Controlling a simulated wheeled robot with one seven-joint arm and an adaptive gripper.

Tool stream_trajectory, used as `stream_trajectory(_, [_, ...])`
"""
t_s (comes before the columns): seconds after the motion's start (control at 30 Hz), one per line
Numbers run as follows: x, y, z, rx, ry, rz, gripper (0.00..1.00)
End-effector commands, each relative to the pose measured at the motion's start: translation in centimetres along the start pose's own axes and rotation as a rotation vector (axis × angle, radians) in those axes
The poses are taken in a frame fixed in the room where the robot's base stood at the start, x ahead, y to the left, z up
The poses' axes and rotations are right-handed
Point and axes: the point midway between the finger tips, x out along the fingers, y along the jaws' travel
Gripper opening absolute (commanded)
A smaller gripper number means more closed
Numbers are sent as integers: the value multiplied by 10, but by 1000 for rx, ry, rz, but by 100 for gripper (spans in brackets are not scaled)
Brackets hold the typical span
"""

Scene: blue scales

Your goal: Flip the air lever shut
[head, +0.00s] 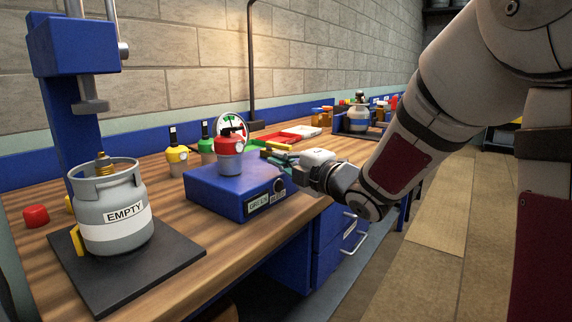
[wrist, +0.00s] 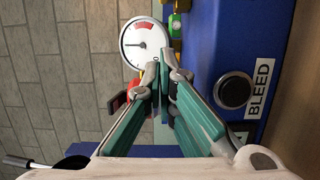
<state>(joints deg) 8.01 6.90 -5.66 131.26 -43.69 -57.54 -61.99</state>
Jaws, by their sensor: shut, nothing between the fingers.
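My gripper (head: 270,153) is shut and empty at the right end of the blue box (head: 222,190), about level with its top. In the wrist view, the closed fingertips (wrist: 160,78) point toward a round gauge (wrist: 145,44) with a red zone. A red part (wrist: 133,86) and a dark red piece (wrist: 117,102) show beside and partly behind the fingers. I cannot tell whether either is the air lever, or how the lever stands. A black round button (wrist: 234,91) beside the BLEED label (wrist: 259,91) is right of the fingers.
A grey and red canister (head: 229,160) stands on the blue box. Yellow (head: 177,158) and green (head: 207,149) bottles stand behind it. The EMPTY cylinder (head: 111,205) sits on a black plate (head: 182,256) at left. A blue press (head: 75,60) and a thin dark post (head: 251,60) rise above the bench.

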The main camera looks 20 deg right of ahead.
Motion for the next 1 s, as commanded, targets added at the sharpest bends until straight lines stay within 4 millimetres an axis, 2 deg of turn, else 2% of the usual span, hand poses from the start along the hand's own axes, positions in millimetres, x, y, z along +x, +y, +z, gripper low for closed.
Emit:
stream_trajectory(0.1, [25,-1,0,0,1,0,0])
stream_trajectory(0.23, [46,-1,4,0,-2,0,0])
stream_trajectory(0.33, [48,-1,21,-1,-5,0,0])
stream_trajectory(0.5, [51,0,35,-1,-2,0,0])
stream_trajectory(1.0, [52,0,40,0,0,-1,0])
